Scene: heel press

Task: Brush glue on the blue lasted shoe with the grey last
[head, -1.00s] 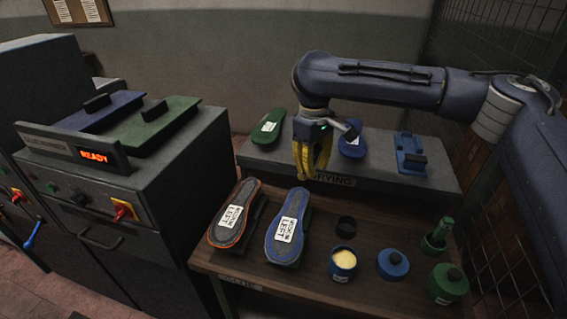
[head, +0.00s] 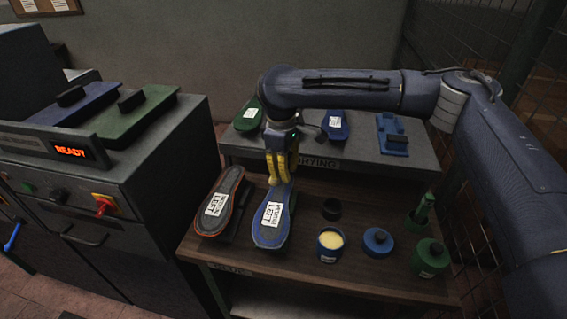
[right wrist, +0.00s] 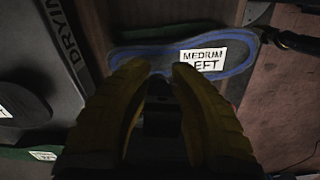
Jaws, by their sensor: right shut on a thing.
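The blue lasted shoe (head: 268,238) lies sole up on the brown bench, with a blue rim, a greyish sole and a white "MEDIUM LEFT" label. It also shows in the right wrist view (right wrist: 150,52), beyond my fingertips. My right gripper (head: 283,183), with yellow fingers, is at the far end of this shoe. It is shut on a dark thing (right wrist: 160,100), mostly hidden between the fingers; I cannot tell whether it is a brush or touches the sole. An open blue pot (head: 330,250) of pale yellow glue stands to the right. My left gripper is not in view.
An orange-rimmed shoe (head: 212,222) lies close left of the blue one. A black ring (head: 331,209), blue lidded pot (head: 378,241), green lidded pot (head: 430,258) and green holder (head: 420,218) stand right. The drying shelf (head: 350,163) is behind; the "READY" press (head: 140,165) is left.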

